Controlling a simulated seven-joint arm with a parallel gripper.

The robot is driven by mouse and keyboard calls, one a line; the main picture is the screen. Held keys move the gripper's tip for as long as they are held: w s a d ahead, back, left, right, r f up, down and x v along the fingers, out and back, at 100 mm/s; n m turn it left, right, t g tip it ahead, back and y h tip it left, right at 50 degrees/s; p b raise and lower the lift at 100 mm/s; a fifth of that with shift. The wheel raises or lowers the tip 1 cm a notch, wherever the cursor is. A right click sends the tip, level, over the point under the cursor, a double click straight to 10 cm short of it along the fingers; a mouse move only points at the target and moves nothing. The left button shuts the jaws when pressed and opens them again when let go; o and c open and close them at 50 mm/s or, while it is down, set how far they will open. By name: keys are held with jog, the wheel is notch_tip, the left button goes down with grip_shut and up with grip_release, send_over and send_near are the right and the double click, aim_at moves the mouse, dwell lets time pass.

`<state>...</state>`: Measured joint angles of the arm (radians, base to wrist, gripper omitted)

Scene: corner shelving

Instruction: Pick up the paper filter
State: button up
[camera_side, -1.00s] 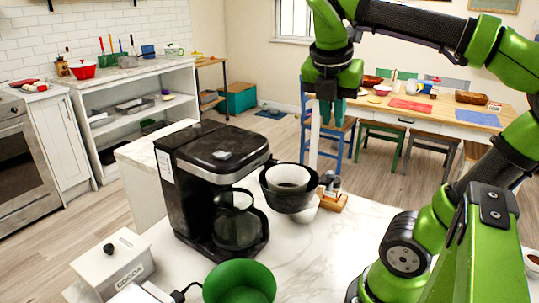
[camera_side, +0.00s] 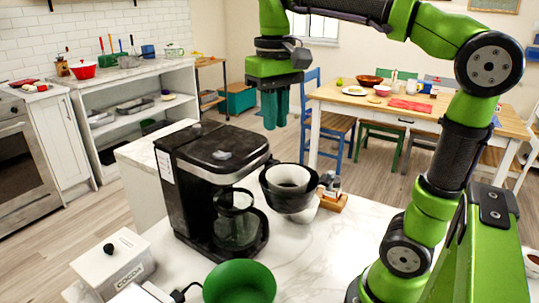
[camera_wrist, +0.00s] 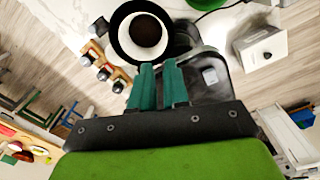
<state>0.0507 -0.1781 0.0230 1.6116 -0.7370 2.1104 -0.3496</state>
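The paper filter (camera_side: 288,173) is a whitish cone sitting inside a black filter basket (camera_side: 268,194) beside the coffee maker. In the wrist view the paper filter (camera_wrist: 143,55) is a pale ring with a dark centre, within the basket's dark rim. My gripper (camera_side: 275,126) points down, above and slightly left of the basket in the side view, clearly apart from it. In the wrist view my gripper (camera_wrist: 158,66) shows two teal fingers with a narrow gap and nothing between them. Its fingertips appear below the filter in that picture.
A black coffee maker (camera_side: 190,170) with a glass carafe (camera_side: 237,225) stands close left of the basket. A small wooden stand (camera_side: 334,201) is on its right. A green bowl (camera_side: 240,288) and a cocoa box (camera_side: 113,268) are nearer the camera. Marble counter is clear right of the carafe.

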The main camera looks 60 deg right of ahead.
jog(key=m, duration=0.2)
send_over(272, 189)
jog(key=shift+n, duration=0.3)
jog(key=shift+w+d+f, duration=0.1)
jog(key=shift+f, duration=2.55)
jog(key=shift+w+d+f, duration=0.1)
jog(key=shift+f, duration=2.5)
jog(key=shift+f, duration=0.6)
jog(key=shift+r, duration=0.1)
grip_shut()
jog(key=shift+c, duration=1)
grip_release()
jog(key=o, duration=0.4)
jog(key=shift+r, duration=0.1)
jog(key=shift+r, duration=2.9)
